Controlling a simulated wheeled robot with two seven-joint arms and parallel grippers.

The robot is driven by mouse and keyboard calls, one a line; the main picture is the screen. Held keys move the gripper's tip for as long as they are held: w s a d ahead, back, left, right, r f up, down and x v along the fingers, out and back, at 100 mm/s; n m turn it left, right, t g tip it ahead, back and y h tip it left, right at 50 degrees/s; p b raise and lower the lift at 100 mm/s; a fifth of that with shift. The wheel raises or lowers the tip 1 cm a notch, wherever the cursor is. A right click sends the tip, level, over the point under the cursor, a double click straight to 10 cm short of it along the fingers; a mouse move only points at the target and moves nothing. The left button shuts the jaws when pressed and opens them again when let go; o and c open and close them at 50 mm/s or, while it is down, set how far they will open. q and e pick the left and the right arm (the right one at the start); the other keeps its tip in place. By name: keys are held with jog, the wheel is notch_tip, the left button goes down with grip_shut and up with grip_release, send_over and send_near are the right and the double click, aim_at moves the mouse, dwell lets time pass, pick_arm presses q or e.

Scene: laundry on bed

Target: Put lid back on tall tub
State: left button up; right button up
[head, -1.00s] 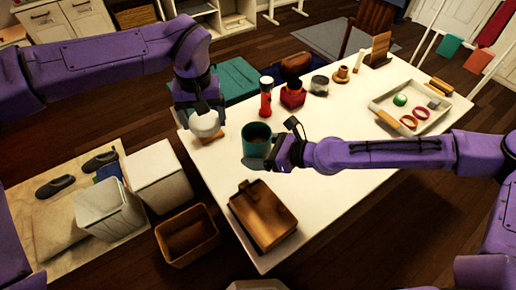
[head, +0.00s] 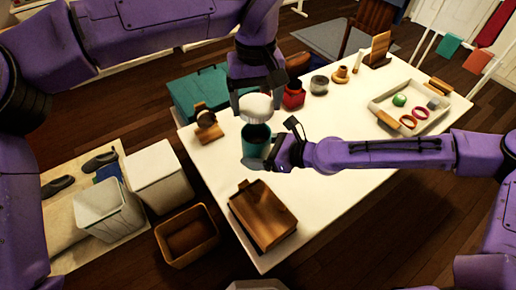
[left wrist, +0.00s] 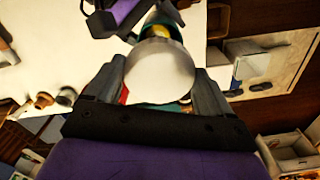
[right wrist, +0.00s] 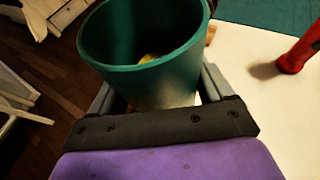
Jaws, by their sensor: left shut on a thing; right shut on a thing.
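The tall tub (head: 256,146) is teal and upright at the table's left part; its open top shows in the right wrist view (right wrist: 145,45), with something yellow inside. My right gripper (head: 272,155) is shut on the tub's side. The lid (head: 256,107) is white and round. My left gripper (head: 255,98) is shut on it and holds it just above the tub's mouth, seemingly apart from the rim. In the left wrist view the lid (left wrist: 160,72) sits between the fingers and covers part of the tub.
A watch on a wooden stand (head: 207,125) is left of the tub. A red jar (head: 293,95) and grey tin (head: 319,85) stand behind it. A wooden box (head: 263,215) is in front. The table's middle right is clear.

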aim_at(256, 147)
pick_arm(q)
jog(key=shift+f, duration=1.85)
jog(key=shift+s, duration=0.2)
jog(key=shift+f, duration=0.85)
jog(key=shift+f, duration=0.55)
